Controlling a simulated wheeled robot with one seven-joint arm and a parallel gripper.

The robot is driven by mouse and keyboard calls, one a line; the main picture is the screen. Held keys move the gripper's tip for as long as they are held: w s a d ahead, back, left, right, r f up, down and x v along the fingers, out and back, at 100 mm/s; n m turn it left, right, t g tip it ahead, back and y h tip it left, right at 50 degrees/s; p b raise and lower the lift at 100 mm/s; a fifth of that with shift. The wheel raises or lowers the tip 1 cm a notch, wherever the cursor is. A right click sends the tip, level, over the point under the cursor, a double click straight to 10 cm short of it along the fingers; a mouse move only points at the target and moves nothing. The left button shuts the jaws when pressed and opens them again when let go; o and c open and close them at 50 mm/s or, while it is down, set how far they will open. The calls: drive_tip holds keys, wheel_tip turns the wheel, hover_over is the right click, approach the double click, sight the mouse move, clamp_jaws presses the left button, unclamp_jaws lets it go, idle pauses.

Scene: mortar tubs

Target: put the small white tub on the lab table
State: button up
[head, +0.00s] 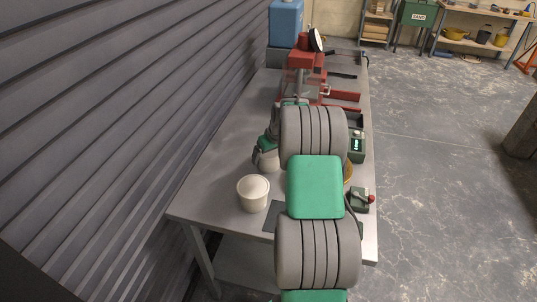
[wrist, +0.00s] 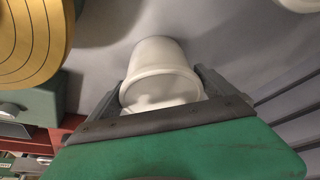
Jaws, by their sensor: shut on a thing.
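The small white tub (wrist: 160,75) is between the two fingers of my gripper (wrist: 160,98) in the wrist view, which are shut on its sides. Its round rim faces the camera and its inside looks pale. In the head view the held tub (head: 269,162) is partly hidden by my gripper (head: 264,152) and arm. It is over the grey lab table (head: 232,143); I cannot tell whether its base touches the top. A second, larger-looking white tub (head: 253,193) stands upright on the table, nearer the front edge.
A yellow round thing (wrist: 32,38) with dark rings is beside the gripper, mostly hidden in the head view. Red equipment (head: 306,62) and a blue container (head: 286,24) stand farther back. The table's left side is clear.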

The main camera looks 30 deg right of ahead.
drive_tip(key=o, duration=1.7)
drive_tip(key=shift+s+r, duration=0.1)
drive_tip(key=shift+r, duration=0.35)
drive_tip(key=b+v, duration=0.1)
drive_tip(key=v, duration=0.9)
drive_tip(key=shift+s+r, duration=0.3)
drive_tip(key=s+a+r, duration=0.2)
drive_tip(key=s+a, duration=0.2)
drive_tip(key=a, duration=0.7)
drive_tip(key=s+a+r, duration=0.3)
drive_tip(key=s+a, duration=0.2)
drive_tip(key=a, duration=0.5)
drive_tip(key=shift+n+g, duration=0.4)
drive_tip(key=s+a+f, duration=0.1)
drive_tip(key=s+a, duration=0.1)
drive_tip(key=s, duration=0.2)
drive_tip(key=s+a+f, duration=0.1)
drive_tip(key=s+a, duration=0.2)
drive_tip(key=s, duration=0.1)
drive_tip(key=s+a+f, duration=0.1)
drive_tip(key=s+a, duration=0.2)
drive_tip(key=s, duration=0.1)
drive_tip(key=shift+s+a+f, duration=0.2)
drive_tip(key=shift+f, duration=0.15)
